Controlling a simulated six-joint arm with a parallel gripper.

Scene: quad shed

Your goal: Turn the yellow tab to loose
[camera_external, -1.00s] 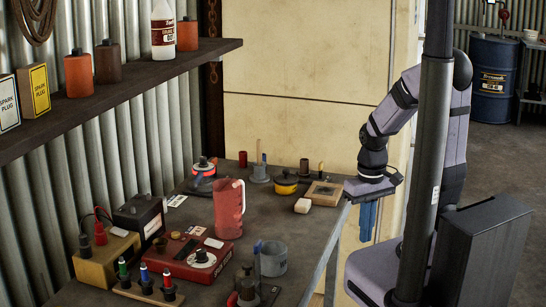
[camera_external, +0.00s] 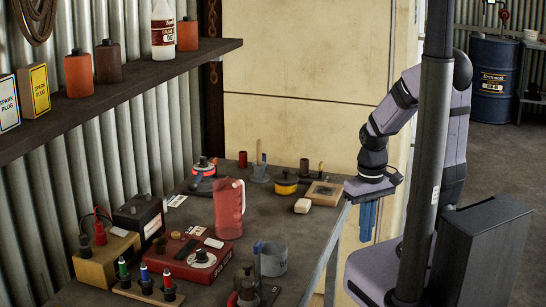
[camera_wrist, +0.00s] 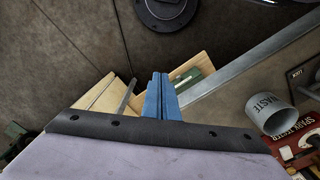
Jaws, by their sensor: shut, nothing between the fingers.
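My gripper (camera_external: 367,220) hangs pointing down off the bench's right edge, its two blue fingers together and empty. The blue fingers also show in the wrist view (camera_wrist: 158,94), side by side. No yellow tab can be made out for certain. A round yellow piece with a dark top (camera_external: 285,184) stands at the far end of the bench, left of my gripper and apart from it. A small yellow-tipped upright (camera_external: 321,167) stands just right of it. Any marking for loose is too small to read.
A shelf (camera_external: 130,74) overhangs the left side. The floor beside the bench's right edge looks open.

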